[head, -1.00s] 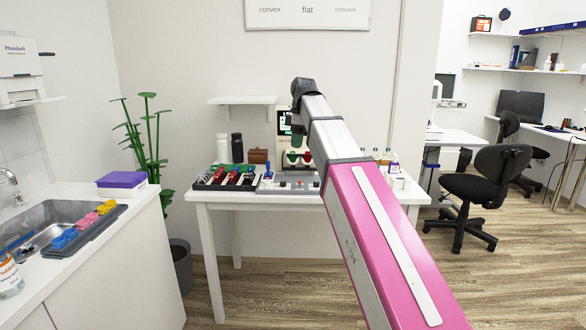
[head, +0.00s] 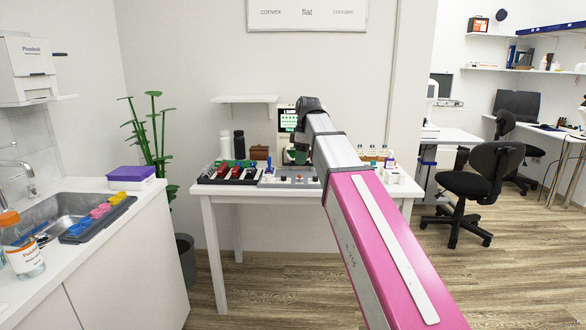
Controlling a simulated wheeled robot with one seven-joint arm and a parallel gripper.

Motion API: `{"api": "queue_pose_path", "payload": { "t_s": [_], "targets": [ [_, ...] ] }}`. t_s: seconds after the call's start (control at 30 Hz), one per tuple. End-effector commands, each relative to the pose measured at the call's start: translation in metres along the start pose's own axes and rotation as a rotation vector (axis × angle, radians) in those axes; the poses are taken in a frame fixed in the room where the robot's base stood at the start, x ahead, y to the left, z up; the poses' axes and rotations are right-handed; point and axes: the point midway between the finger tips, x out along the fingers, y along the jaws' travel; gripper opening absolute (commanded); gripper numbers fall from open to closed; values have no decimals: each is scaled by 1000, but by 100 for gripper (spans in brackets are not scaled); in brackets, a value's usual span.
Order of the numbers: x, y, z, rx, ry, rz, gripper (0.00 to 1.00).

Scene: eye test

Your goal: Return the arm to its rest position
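My arm (head: 375,235), pink with a grey forward part, stretches from the lower right toward the white table (head: 222,192). Its dark wrist (head: 309,106) is at the far end, in front of a small green-lit screen (head: 288,120). My gripper (head: 297,155) hangs below the wrist over the back of the table, small and dark. Its fingers are too small and unclear to tell whether they are open or shut, or hold anything.
The table bears a dark rack (head: 230,173), a grey control panel (head: 292,176) and small bottles. At left is a counter with a sink (head: 60,212), a tray (head: 98,220) and a bottle (head: 22,250). A plant (head: 158,145) and black chair (head: 478,185) flank the table. The floor ahead is clear.

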Motion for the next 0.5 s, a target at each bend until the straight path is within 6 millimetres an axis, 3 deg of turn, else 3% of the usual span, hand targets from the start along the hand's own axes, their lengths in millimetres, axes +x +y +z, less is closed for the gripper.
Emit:
{"api": "queue_pose_path", "payload": {
  "t_s": [0.27,0.5],
  "targets": [
    [70,-3,32,187,-12,5,38],
    [157,-13,77,444,-27,19,38]
  ]
}}
